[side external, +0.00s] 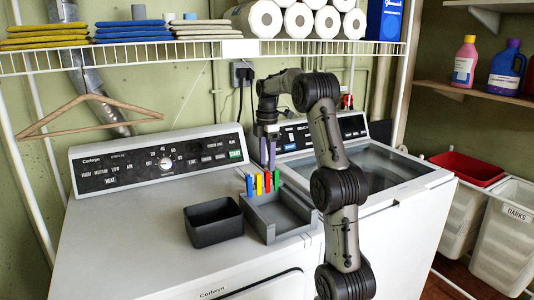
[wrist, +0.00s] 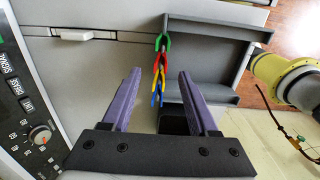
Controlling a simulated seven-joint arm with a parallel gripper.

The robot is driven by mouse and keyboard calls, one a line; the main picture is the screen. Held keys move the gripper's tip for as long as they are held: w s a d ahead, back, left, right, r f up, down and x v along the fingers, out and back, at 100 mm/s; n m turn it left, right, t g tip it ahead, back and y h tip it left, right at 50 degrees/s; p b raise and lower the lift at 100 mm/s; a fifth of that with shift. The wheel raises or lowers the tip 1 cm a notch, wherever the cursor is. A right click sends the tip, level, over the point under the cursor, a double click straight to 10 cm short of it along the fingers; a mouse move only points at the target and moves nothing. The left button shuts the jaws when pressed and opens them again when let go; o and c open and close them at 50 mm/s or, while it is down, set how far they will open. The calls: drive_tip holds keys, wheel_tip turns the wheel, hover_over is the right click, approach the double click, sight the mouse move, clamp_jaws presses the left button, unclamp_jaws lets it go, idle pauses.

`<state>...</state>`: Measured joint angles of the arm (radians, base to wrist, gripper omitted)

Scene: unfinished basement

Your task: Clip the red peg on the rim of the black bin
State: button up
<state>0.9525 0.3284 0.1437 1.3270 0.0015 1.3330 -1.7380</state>
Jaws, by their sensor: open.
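The red peg (side external: 267,182) stands upright in a row on the rim of the grey tray (side external: 285,222), between the yellow peg (side external: 259,184) and the green peg (side external: 276,179). In the wrist view the red peg (wrist: 158,62) shows between and beyond my fingertips. The black bin (side external: 213,222) stands empty to the left of the tray. In the wrist view part of the black bin (wrist: 172,124) shows between my fingers, and the rest is hidden. My gripper (side external: 268,165) points down just above the pegs, its purple fingers apart and empty.
A blue peg (side external: 249,185) ends the row on the left. The control panel (side external: 160,160) rises behind the white machine top (side external: 140,215), which is clear left of the bin. A wire shelf (side external: 200,55) hangs above.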

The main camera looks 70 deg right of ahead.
sight(267, 183)
drive_tip(key=shift+f, duration=2.8)
drive_tip(key=shift+c, duration=0.2)
clamp_jaws()
drive_tip(key=shift+r, duration=0.15)
idle(0.4)
drive_tip(key=shift+r, duration=2.5)
